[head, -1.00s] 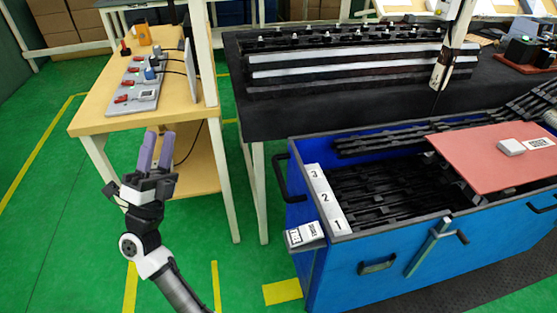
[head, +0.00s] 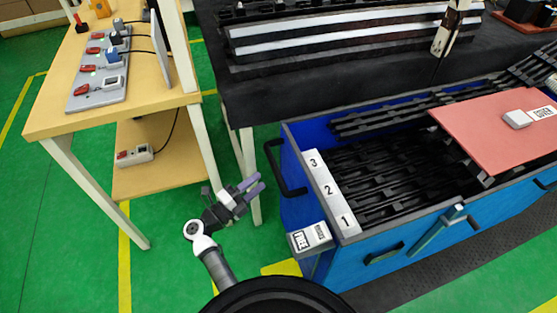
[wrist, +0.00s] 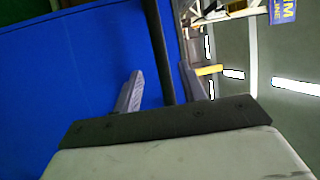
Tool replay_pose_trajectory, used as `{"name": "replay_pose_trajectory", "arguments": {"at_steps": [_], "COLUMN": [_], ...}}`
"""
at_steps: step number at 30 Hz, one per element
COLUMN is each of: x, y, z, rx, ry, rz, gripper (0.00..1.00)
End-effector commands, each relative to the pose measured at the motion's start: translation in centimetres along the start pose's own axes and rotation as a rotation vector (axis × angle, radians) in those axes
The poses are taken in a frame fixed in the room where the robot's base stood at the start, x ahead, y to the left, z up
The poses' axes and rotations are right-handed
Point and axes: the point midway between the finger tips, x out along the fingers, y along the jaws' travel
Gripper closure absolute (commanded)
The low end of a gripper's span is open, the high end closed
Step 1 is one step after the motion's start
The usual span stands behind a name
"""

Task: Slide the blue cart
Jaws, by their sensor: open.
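The blue cart (head: 290,212) stands on the green floor at right, with a black bar handle (head: 280,170) on its left end. My gripper (head: 261,182) is open and empty, just left of this handle, with its purple-grey fingers pointing toward it. In the wrist view, the cart's blue wall (wrist: 70,90) fills the left side. The dark handle bar (wrist: 157,45) shows in line between the two fingers of my gripper (wrist: 160,78). I cannot tell whether the bar is between the fingertips or just beyond them.
The cart holds black trim parts (head: 385,175), and a pink board (head: 495,135) lies across its top. A dark bench (head: 275,95) stands behind the cart. A wooden table (head: 150,90) with switch boxes stands at left, its legs near my arm. Green floor (head: 180,225) is free at lower left.

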Motion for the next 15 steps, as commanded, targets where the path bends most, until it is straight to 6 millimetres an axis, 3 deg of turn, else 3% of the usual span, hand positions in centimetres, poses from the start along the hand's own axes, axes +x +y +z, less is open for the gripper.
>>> {"name": "replay_pose_trajectory", "arguments": {"at_steps": [3, 9, 15], "x": [2.9, 6.8, 9.2], "y": [-0.4, -0.4, -0.2], "z": [-0.1, 0.0, 0.0], "rx": [-0.001, 0.0, 0.001], "ry": [0.005, 0.003, 0.0], "rz": [0.0, -0.001, -0.001], "gripper": [0.59, 0.59, 0.59]}}
